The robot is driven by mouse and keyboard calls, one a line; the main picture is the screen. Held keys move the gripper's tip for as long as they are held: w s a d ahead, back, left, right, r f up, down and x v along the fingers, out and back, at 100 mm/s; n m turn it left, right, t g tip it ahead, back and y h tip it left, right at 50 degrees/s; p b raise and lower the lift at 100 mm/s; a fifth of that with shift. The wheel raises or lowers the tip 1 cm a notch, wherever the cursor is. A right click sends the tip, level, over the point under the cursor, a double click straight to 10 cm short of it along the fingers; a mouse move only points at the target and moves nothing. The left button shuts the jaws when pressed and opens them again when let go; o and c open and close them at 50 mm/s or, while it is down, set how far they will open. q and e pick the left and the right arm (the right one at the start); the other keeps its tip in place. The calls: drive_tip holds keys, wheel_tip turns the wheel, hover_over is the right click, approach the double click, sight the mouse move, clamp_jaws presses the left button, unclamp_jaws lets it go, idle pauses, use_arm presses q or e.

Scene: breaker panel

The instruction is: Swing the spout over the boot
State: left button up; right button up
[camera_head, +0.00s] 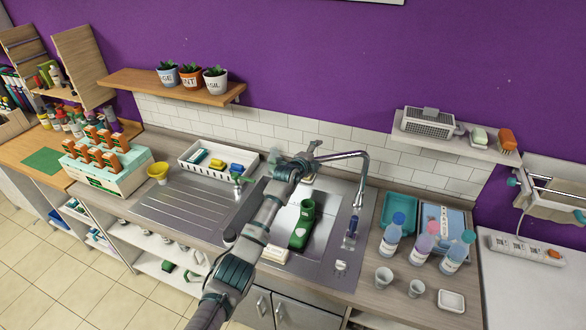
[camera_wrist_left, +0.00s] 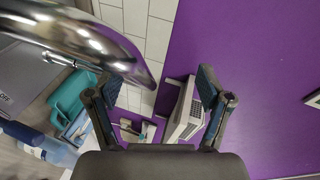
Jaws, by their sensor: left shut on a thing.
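The green boot (camera_head: 303,223) stands in the steel sink basin, to the right of my left forearm. The chrome spout (camera_head: 345,155) rises from the faucet base at the sink's right side and bends over to the left, above the basin's back part. My left gripper (camera_head: 306,157) is at the spout's free end, up and behind the boot, and is shut on the spout. The gripper hides the spout's outlet. In the left wrist view the spout (camera_wrist_left: 95,35) crosses large at upper left, by the left finger. My right gripper is not in view.
A white rack (camera_head: 190,165) stands left of the sink. A wall shelf (camera_head: 460,148) hangs at right.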

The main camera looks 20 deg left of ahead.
use_arm(q)
drive_tip(key=r, duration=0.1)
drive_tip(key=r+p, duration=0.1)
drive_tip(key=s+r+p, duration=0.1)
drive_tip(key=shift+a+r+t, duration=0.2)
drive_tip(key=shift+a+t, duration=0.1)
drive_tip(key=f+p+v, duration=0.1)
drive_tip(key=v, duration=1.7)
drive_tip(key=shift+d+f+p, duration=0.15)
drive_tip(key=shift+f+p, duration=0.25)
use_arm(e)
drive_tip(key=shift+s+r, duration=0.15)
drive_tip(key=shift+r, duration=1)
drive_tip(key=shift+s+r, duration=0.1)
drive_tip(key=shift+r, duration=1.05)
use_arm(q)
drive_tip(key=shift+s, duration=0.1)
